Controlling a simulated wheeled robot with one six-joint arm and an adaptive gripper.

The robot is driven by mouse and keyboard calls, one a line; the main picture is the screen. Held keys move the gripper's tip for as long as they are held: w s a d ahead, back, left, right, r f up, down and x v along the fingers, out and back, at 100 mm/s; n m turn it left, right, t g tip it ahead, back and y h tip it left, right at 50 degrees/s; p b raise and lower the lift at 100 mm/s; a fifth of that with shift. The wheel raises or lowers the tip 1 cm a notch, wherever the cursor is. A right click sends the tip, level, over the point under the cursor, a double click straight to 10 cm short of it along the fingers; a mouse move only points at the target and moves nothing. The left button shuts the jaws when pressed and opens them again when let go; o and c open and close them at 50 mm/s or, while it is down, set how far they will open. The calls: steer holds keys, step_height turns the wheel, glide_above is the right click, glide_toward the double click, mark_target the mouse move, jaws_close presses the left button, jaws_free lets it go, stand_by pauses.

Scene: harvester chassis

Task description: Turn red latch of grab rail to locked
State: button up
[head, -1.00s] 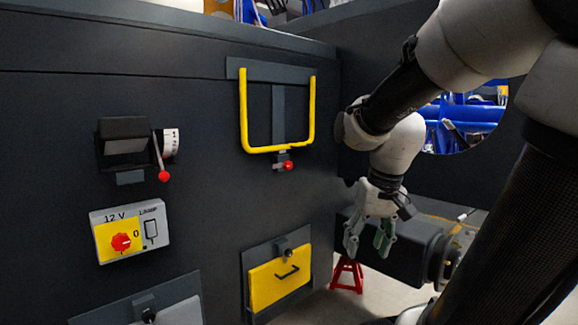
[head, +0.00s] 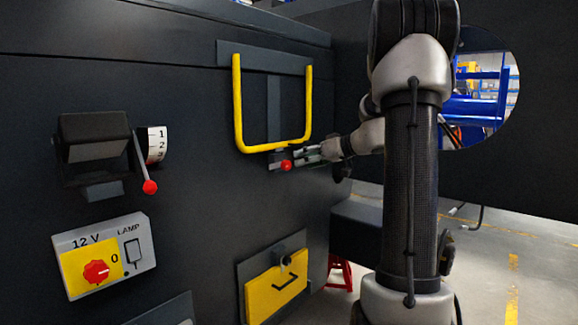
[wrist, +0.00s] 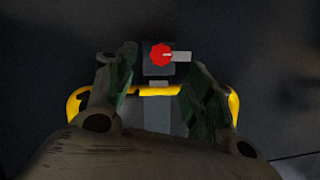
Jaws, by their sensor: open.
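The yellow grab rail (head: 237,105) is a U shape hanging down against the dark panel, and its lower bar crosses the wrist view (wrist: 155,91). The red latch (head: 286,165) sits just below the rail's lower bar. In the wrist view the red latch knob (wrist: 160,55) is on a small grey block, with a light tab pointing right. My gripper (head: 309,154) is just right of the latch in the head view. In the wrist view my gripper (wrist: 155,75) is open, its fingers on either side and the knob ahead between them. I see no contact with the latch.
A lever with a red ball (head: 150,187) and a numbered scale is at the left. Below it is a 12 V lamp box (head: 105,255) with a red knob. A yellow flap (head: 277,292) is below the rail. Open floor (head: 490,240) lies at the right.

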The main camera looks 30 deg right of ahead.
mark_target(289, 165)
steer(key=x, duration=0.7)
steer(key=shift+w+a+f, duration=0.15)
steer(key=shift+w+f, duration=0.05)
steer(key=c, duration=1)
